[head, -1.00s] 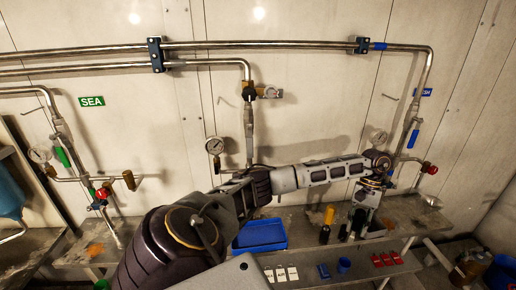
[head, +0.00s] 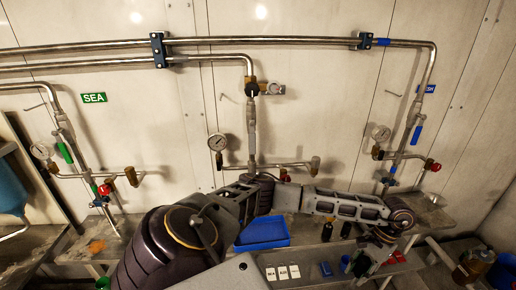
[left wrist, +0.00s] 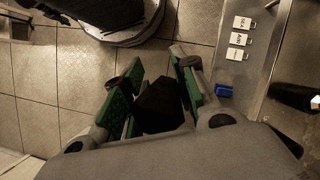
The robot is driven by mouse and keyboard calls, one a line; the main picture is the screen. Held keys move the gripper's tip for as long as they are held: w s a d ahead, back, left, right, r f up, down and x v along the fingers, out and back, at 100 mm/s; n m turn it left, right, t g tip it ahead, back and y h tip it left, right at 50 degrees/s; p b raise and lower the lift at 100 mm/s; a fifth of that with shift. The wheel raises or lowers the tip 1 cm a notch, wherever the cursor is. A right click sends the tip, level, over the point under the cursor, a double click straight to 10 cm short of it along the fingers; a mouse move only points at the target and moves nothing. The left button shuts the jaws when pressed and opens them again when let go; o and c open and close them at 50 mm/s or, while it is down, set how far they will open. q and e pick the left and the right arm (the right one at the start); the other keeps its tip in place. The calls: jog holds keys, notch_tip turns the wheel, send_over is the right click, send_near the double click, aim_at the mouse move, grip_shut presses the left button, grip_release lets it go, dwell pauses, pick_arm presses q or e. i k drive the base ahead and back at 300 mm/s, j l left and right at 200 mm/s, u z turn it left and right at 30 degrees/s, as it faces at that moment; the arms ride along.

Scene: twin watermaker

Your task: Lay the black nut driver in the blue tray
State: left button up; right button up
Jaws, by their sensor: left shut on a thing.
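My left gripper (head: 361,264) hangs low over the front of the bench at the right in the head view. It also shows in the left wrist view (left wrist: 158,85), with its green-padded fingers shut on a black object, which I take to be the black nut driver (left wrist: 162,106). Only a dark, thick end of it shows between the pads; the rest is hidden. The blue tray (head: 263,232) lies on the bench to the left of the gripper, behind my forearm, and its visible bottom looks empty. My right gripper is not in view.
White tags (head: 282,272), a small blue block (head: 326,269) and red pieces (head: 397,257) lie along the front ledge. Dark bottle-like items (head: 327,231) stand between tray and gripper. Pipes and a gauge (head: 217,142) run along the wall behind.

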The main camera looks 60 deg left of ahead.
aim_at(253, 235)
jog(key=k+u, duration=0.3)
jog(key=k, duration=0.25)
jog(key=k+u, duration=0.3)
jog(key=k, duration=0.2)
